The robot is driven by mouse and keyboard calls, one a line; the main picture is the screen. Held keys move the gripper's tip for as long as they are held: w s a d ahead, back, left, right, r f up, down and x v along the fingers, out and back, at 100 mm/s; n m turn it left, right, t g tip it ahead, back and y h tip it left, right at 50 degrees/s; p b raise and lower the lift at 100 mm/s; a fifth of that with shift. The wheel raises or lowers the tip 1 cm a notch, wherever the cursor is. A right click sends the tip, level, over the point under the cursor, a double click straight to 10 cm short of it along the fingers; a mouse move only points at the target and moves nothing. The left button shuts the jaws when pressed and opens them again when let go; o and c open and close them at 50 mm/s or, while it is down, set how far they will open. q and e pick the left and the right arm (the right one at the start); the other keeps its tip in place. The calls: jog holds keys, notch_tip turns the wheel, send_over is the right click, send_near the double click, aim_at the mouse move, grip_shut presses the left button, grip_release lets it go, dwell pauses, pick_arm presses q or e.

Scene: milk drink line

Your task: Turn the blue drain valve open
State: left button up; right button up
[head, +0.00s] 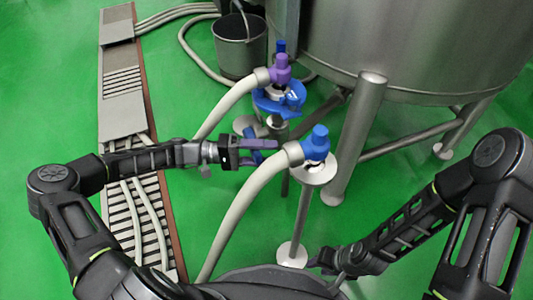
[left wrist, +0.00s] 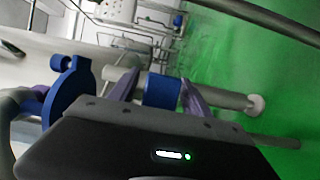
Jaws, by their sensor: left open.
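Several blue valve parts show around the tank's outlet stand, and I cannot tell which is the drain valve. In the head view, a blue fitting with a purple cap (head: 279,98) is at the hose end behind my left gripper, and a blue cap (head: 316,143) tops the nearer hose end on a stand. My left gripper (head: 262,150) is open beside the stand. In the left wrist view, a blue cylinder (left wrist: 162,92) appears between its purple fingers; contact cannot be told. My right gripper (head: 322,262) is low near the stand's foot; its jaws are unclear.
The steel tank (head: 410,45) stands at the back right on legs (head: 355,135). Pale hoses (head: 240,215) run from the fittings. A dark bucket (head: 240,50) stands behind, and a floor drain channel (head: 125,90) runs along the left.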

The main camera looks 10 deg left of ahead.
pick_arm(q)
jog(key=shift+c, duration=0.4)
grip_shut()
dwell(1.0)
